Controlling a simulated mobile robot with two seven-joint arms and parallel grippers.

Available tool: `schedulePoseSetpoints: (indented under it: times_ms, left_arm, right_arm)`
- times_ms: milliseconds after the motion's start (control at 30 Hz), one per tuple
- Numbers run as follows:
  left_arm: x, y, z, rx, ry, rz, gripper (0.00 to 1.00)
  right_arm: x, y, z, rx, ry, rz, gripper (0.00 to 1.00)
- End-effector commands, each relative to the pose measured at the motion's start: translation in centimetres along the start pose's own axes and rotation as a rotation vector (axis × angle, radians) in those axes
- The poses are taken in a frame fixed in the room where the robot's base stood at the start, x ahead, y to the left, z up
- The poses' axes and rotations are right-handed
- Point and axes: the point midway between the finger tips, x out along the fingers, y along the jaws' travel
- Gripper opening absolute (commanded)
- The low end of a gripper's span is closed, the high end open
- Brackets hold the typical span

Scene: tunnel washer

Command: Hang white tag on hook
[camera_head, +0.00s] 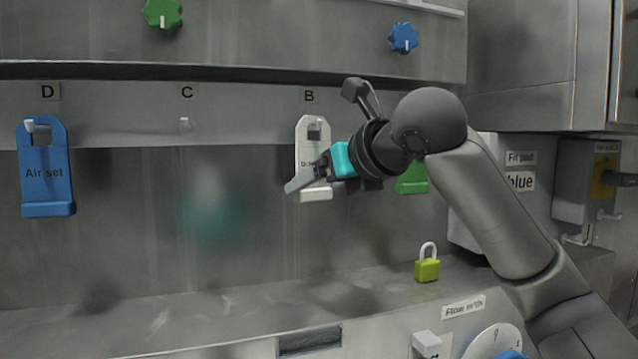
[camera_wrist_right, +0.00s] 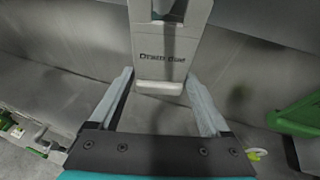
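The white tag (camera_head: 312,150) is at the hook (camera_head: 314,126) under label B, with the hook showing in its top opening. It looks upright against the panel. My right gripper (camera_head: 305,181) is in front of its lower part and covers some of its lettering. In the right wrist view, the tag (camera_wrist_right: 168,75) reaches down between the two spread fingers (camera_wrist_right: 160,84). The fingers look open, close to its side edges; I cannot tell whether they touch it. My left gripper is not in view.
A blue tag (camera_head: 46,175) hangs under D. A green tag (camera_head: 412,180) is partly hidden behind my right arm. A yellow-green padlock (camera_head: 427,265) stands on the ledge (camera_head: 240,310). A grey box (camera_head: 590,180) is at the right.

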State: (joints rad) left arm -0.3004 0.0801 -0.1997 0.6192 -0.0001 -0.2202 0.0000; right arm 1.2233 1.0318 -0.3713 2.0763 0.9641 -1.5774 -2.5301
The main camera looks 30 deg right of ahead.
Motion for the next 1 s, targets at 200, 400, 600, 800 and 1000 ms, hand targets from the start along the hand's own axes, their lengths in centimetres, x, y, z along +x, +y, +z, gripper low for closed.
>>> schedulePoseSetpoints:
  times_ms: [200,400,600,800,1000]
  left_arm:
    - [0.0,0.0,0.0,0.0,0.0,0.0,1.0]
    - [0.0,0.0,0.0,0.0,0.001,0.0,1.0]
    - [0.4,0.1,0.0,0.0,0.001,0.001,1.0]
    - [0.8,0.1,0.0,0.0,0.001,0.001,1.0]
    - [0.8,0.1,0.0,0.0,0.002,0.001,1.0]
  right_arm:
    - [0.0,0.0,0.0,0.0,-0.001,0.0,1.0]
    - [-0.1,0.0,0.0,0.0,-0.001,0.0,1.0]
    - [-2.2,-0.1,0.1,-0.001,-0.006,-0.002,1.0]
    - [-6.9,-0.1,0.1,-0.001,-0.008,-0.003,1.0]
    - [-11.6,0.0,0.2,0.0,-0.007,-0.002,1.0]
